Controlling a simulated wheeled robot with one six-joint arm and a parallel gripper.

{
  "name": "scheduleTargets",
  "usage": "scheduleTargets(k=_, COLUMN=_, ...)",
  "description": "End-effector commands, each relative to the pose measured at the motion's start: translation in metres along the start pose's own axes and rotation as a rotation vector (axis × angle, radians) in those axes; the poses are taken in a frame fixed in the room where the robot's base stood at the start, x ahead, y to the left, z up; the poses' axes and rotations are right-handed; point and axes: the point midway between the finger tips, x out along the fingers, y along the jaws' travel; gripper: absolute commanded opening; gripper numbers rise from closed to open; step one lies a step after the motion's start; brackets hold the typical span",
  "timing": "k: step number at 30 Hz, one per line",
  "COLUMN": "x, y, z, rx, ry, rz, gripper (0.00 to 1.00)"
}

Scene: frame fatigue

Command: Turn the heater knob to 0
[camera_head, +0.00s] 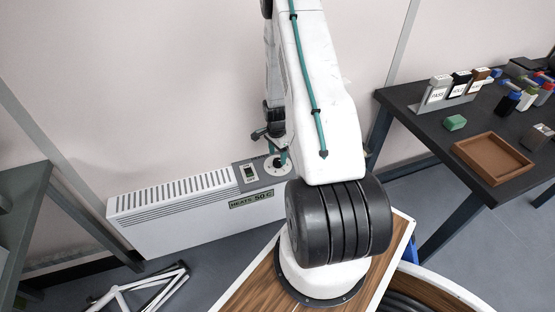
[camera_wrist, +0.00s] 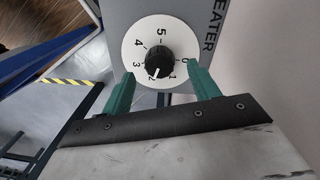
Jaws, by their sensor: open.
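The white heater (camera_head: 170,212) stands low against the wall. Its black knob (camera_wrist: 158,61) sits on a white round dial (camera_wrist: 133,42) numbered 0 to 5. The knob's white mark points at about 2; the 0 is on the right side of the dial in the wrist view. My gripper (camera_wrist: 161,73) is open, its two green fingers apart, one on each side of the lower part of the dial. The knob lies between and slightly beyond the fingertips, with a gap visible on both sides. In the head view, my gripper (camera_head: 272,146) is at the dial (camera_head: 278,166), partly covering it.
A switch (camera_head: 249,173) and a "HEATS 50 C" label (camera_head: 251,198) are on the heater. A dark table (camera_head: 425,108) at right holds a brown tray (camera_head: 491,157), a green block (camera_head: 455,122) and several other items. A white frame (camera_head: 140,292) lies on the floor.

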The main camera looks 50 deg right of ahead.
Motion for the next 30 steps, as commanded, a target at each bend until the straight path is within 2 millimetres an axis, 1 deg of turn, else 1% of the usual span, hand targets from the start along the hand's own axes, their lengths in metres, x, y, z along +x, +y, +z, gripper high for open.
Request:
scheduleTargets(k=1, x=0.008, y=0.001, z=0.0, rx=0.0, ry=-0.001, rz=0.002, gripper=0.61)
scheduleTargets(k=3, x=0.017, y=0.001, z=0.0, rx=0.0, ry=-0.001, rz=0.002, gripper=0.61)
scheduleTargets(k=6, x=0.025, y=0.001, z=0.0, rx=0.0, ry=-0.001, rz=0.001, gripper=0.61)
scheduleTargets(k=9, x=0.029, y=0.0, z=0.0, rx=-0.001, ry=0.0, rz=0.001, gripper=0.61)
scheduleTargets(k=16, x=0.03, y=0.0, z=0.0, rx=-0.001, ry=0.0, rz=0.0, gripper=0.61)
scheduleTargets(k=17, x=0.03, y=0.0, z=0.0, rx=-0.001, ry=0.0, rz=0.0, gripper=0.55)
scheduleTargets(k=18, x=0.03, y=0.0, z=0.0, rx=-0.001, ry=0.0, rz=0.0, gripper=0.44)
scheduleTargets(k=20, x=0.03, y=0.0, z=0.0, rx=-0.001, ry=0.0, rz=0.0, gripper=0.27)
scheduleTargets(k=21, x=0.03, y=0.0, z=0.0, rx=-0.001, ry=0.0, rz=0.0, gripper=0.16)
scheduleTargets(k=30, x=0.029, y=0.0, z=0.0, rx=-0.021, ry=0.001, rz=0.001, gripper=0.16)
